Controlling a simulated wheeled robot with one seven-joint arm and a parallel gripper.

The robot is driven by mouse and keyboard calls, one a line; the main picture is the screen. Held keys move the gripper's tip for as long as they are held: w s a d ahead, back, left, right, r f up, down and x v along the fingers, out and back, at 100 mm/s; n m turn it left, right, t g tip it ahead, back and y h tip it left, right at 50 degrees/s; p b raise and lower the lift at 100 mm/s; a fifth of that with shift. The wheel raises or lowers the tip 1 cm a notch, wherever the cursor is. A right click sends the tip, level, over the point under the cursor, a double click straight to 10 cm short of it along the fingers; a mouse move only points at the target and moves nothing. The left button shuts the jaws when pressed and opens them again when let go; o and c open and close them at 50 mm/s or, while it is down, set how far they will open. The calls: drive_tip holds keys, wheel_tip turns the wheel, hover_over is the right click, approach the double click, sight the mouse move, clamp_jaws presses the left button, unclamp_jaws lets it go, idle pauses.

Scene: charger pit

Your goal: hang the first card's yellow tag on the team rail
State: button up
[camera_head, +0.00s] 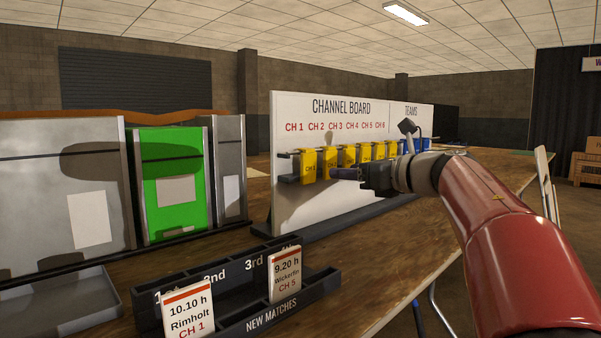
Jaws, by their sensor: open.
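The white channel board (340,205) stands on the table, with CH 1 to CH 6 on its left and TEAMS on its right. Several yellow tags (308,166) hang on the dark rail under the channel labels. Under TEAMS, blue pieces (426,145) show, partly hidden by my arm. In the NEW MATCHES tray, one card (187,314) reads 10.10 h Rimholt CH 1, at the 1st label. Another card (285,274) reads 9.20 h Wickerlin CH 5, right of the 3rd label. My open gripper (343,173) points left, in front of and just below the yellow tags; contact cannot be told.
The dark NEW MATCHES tray (268,318) stands at the front. A green panel (172,217) between grey panels (62,190) stands at the left, with a grey shallow tray (65,306) before it. Bare tabletop (375,270) lies right of the tray.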

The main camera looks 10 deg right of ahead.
sight(311, 161)
drive_tip(key=p+x, duration=0.3)
drive_tip(key=x, duration=0.9)
drive_tip(key=shift+a+r+p, duration=0.15)
drive_tip(key=shift+p, duration=0.15)
drive_tip(key=c, duration=0.7)
drive_tip(key=shift+r+p, duration=0.85)
drive_tip(key=shift+r, duration=0.1)
drive_tip(key=shift+c, duration=0.2)
drive_tip(key=shift+s+d+f+b, duration=0.15)
drive_tip(key=shift+s+d+b, duration=0.45)
drive_tip(key=shift+s, duration=0.2)
drive_tip(key=f+b+v, duration=0.1)
drive_tip(key=b+v, duration=0.2)
drive_tip(key=v, duration=0.5)
